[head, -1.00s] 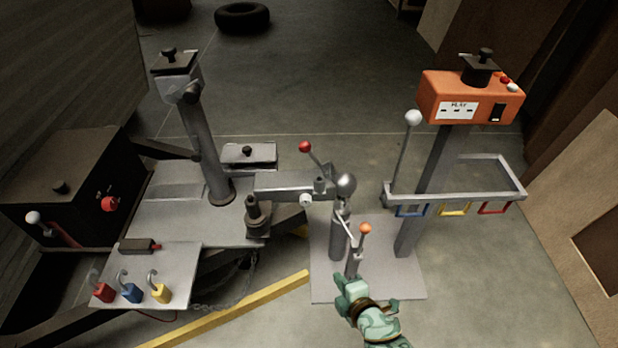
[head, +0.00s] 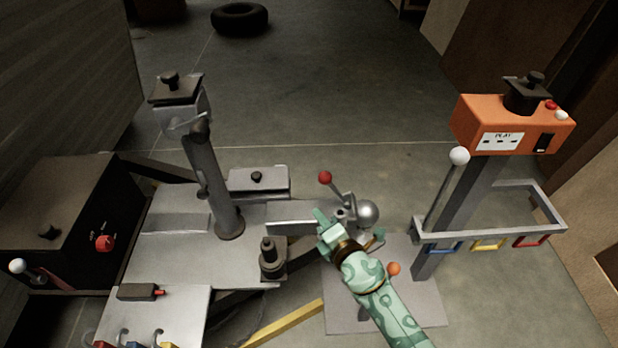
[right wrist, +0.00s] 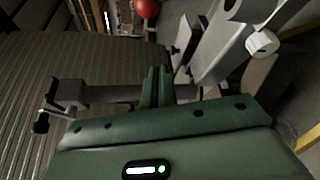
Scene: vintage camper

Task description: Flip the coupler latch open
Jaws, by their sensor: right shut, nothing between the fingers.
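The coupler (head: 290,228) is a grey bar reaching right from the trailer tongue to a shiny ball (head: 368,213). A lever with a red knob (head: 325,178) stands up, tilted, from the coupler's ball end; this seems to be the latch. The red knob also shows at the top of the right wrist view (right wrist: 147,8). My right gripper (head: 322,224) is green, shut and empty. It is over or beside the coupler bar, below the red knob in the picture, and hides part of the coupler. Its fingers (right wrist: 157,86) appear apart from the knob. My left gripper is not in view.
An orange-knobbed lever (head: 393,269) stands beside my right forearm. A post with an orange box (head: 510,125), a white-knobbed lever (head: 459,156) and a grey rack (head: 540,232) stand right. A grey jack post (head: 213,185) rises left.

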